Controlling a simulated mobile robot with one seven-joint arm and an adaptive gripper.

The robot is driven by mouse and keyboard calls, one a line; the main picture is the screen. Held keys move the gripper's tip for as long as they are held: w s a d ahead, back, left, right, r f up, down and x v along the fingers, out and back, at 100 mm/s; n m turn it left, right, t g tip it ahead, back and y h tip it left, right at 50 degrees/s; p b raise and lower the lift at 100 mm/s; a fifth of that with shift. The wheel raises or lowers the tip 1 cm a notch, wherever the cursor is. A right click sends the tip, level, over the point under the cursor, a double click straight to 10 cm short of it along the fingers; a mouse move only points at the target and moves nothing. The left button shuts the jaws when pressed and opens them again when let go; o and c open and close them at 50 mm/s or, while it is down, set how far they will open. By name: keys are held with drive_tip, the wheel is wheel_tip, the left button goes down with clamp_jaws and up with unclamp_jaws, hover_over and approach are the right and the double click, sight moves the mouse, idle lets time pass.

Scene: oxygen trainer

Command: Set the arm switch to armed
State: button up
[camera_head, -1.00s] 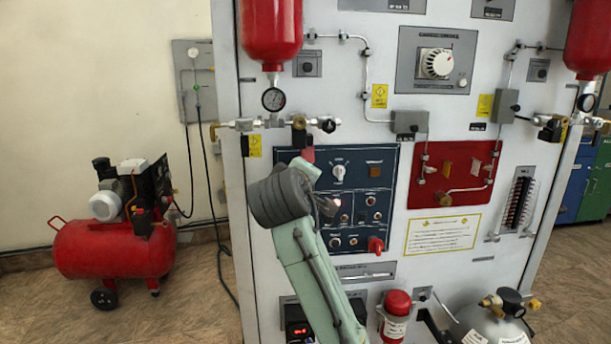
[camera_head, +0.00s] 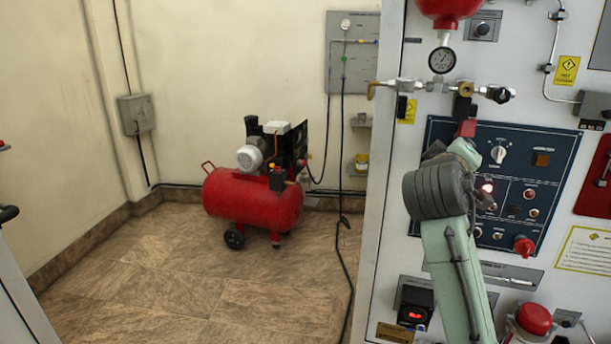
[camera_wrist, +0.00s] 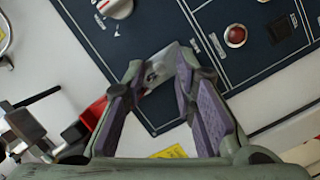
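The dark blue control panel (camera_head: 562,150) is on the front of the white cabinet. It carries a white rotary knob (camera_head: 498,154), also in the wrist view (camera_wrist: 115,7), and several buttons and lamps. In the head view my arm hides part of the panel.
A red knob (camera_head: 524,246) sticks out at the panel's lower right. A gauge (camera_head: 442,60) and pipe valves (camera_head: 440,86) are above the panel. A red compressor (camera_head: 252,198) stands on the floor at left. The floor in front of it is clear.

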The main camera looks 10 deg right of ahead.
drive_tip(key=s+a+f+m+t+h+b, duration=0.1)
drive_tip(key=s+a+f+t+h+b, duration=0.25)
drive_tip(key=s+a+b, duration=0.45)
drive_tip(key=w+a+r+n+t+y, duration=0.1)
drive_tip(key=w+a+n+t+y, duration=0.1)
drive_tip(key=a, duration=0.5)
drive_tip(key=w+a+n+t+y, duration=0.1)
drive_tip(key=w+a+t+y, duration=0.2)
drive_tip(key=w+a+y, duration=0.2)
drive_tip(key=w+a+r+n+t+y+b, duration=0.1)
drive_tip(key=w+a+y, duration=0.3)
drive_tip(key=a, duration=0.6)
drive_tip(key=shift+w+a+r+n+t, duration=0.3)
drive_tip(key=shift+w+a+n+t, duration=0.15)
drive_tip(key=shift+n+t, duration=0.4)
